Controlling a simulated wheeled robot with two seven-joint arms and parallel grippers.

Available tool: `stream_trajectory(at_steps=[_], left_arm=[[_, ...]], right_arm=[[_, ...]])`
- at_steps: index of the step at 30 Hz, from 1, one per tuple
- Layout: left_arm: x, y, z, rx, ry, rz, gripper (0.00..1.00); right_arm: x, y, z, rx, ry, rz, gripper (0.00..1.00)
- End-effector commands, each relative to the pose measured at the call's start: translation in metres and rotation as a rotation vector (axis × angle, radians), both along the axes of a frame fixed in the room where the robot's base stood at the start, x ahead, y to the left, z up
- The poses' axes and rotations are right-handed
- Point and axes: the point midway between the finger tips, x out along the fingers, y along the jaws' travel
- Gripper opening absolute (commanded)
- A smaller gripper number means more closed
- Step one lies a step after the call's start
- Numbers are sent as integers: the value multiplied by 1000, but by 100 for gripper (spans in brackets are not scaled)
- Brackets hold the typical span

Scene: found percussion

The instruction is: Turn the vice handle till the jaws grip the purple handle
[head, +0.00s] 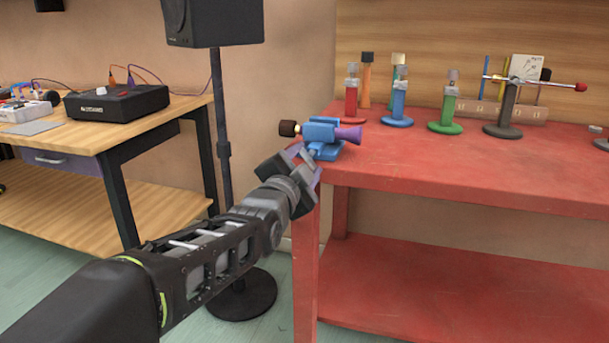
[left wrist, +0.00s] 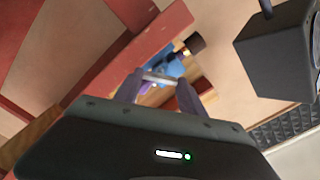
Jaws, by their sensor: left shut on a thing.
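The blue vice (head: 324,130) stands at the left front corner of the red bench and shows partly in the left wrist view (left wrist: 174,66). The purple handle (head: 350,135) sticks out to the right of the vice, flaring at its end. A dark head (head: 289,128) sticks out on the left. Whether the jaws touch the purple handle is too small to tell. My left gripper (head: 313,154) is at the near side of the vice, shut on the pale vice handle (left wrist: 160,79), which lies across between its fingertips. My right gripper is not in view.
On the red bench (head: 460,182) several coloured stands, including a blue one (head: 398,100) and a green one (head: 446,108), are at the back. A black speaker (head: 213,22) on a pole stands left of the bench. The bench's front middle is clear.

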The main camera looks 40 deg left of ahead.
Motion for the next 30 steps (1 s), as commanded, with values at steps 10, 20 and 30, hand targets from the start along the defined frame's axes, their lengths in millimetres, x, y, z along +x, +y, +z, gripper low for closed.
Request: stream_trajectory(at_steps=[10,20,30], left_arm=[[0,0,-4,224,79,1,7],[0,0,-2,292,104,0,7],[0,0,-1,292,104,0,48]], right_arm=[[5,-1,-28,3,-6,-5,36],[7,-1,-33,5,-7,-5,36],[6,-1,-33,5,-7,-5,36]])
